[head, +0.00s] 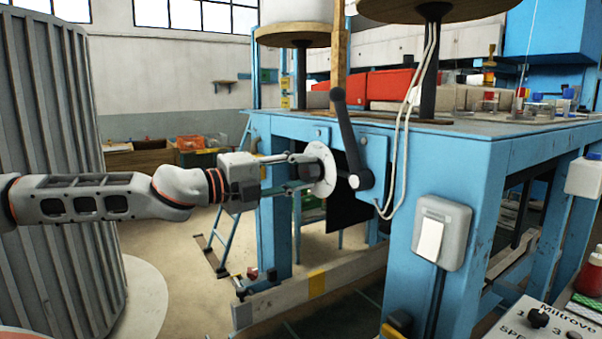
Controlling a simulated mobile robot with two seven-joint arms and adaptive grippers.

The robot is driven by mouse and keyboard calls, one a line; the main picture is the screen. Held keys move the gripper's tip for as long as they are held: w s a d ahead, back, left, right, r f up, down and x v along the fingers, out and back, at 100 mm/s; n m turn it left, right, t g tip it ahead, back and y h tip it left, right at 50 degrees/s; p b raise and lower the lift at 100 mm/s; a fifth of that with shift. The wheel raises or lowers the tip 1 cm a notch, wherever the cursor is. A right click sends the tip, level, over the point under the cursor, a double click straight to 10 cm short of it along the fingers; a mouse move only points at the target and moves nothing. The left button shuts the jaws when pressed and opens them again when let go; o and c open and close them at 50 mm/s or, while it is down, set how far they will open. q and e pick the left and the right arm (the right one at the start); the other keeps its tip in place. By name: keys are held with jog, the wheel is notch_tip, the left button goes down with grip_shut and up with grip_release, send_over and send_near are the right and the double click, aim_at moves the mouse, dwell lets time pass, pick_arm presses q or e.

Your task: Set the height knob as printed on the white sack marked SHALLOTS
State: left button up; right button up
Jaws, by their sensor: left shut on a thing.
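My left gripper (305,173) reaches in from the left and is shut at the front of a round white dial plate (325,171) on the blue machine frame. What it holds appears to be the knob at the plate's middle; the fingers hide most of it. Any numbers on the plate are too small to read. A dark crank arm (346,130) stands just right of the plate, with its hub (361,180) low beside the plate's edge. I see no white sack marked SHALLOTS. My right gripper is not in view.
The blue machine table (460,128) fills the right, with a grey switch box (441,232) on its leg. A panel with a black knob (538,317) is at lower right. A grey ribbed column (55,150) stands left.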

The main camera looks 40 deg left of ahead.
aim_at(303, 170)
pick_arm(q)
jog(key=m+b, duration=0.1)
jog(key=m, duration=0.3)
jog(key=shift+m+b, duration=0.85)
jog(key=shift+m, duration=1.35)
jog(key=shift+r+m, duration=0.15)
jog(key=shift+m, duration=0.15)
jog(key=o, duration=1.1)
jog(key=shift+s, duration=0.15)
jog(key=shift+v, duration=1.65)
jog(key=v, duration=0.8)
jog(key=shift+s, duration=0.25)
jog(key=shift+a, duration=0.1)
